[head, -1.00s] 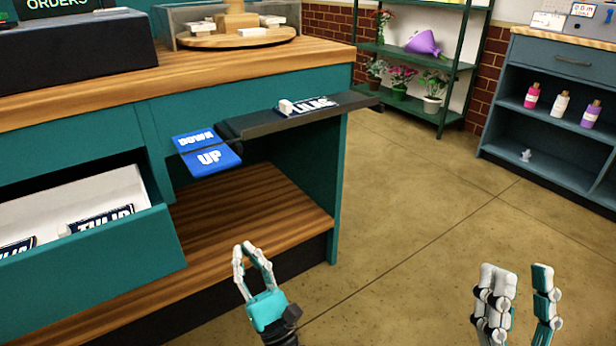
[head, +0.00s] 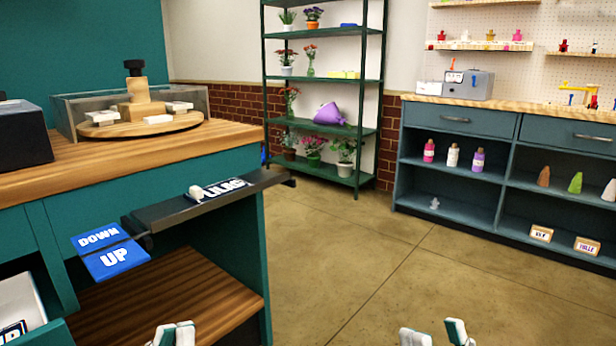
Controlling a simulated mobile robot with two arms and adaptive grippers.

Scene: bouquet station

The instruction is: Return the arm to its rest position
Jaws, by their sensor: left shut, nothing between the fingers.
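My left gripper (head: 172,335) shows only its fingertips at the bottom edge of the head view. The fingertips are together with nothing between them, in front of the teal counter's open lower shelf. My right gripper (head: 436,334) shows at the bottom edge further right, over bare floor. Its fingertips stand apart with nothing seen between them. The rest of both grippers is below the picture.
A dark ledge (head: 190,210) holding a LILAC label (head: 224,188) juts from the counter, beside a blue DOWN/UP panel (head: 115,260). An open drawer (head: 40,331) is at the lower left. A plant rack (head: 372,130) and blue cabinet (head: 456,123) stand behind. The floor between is clear.

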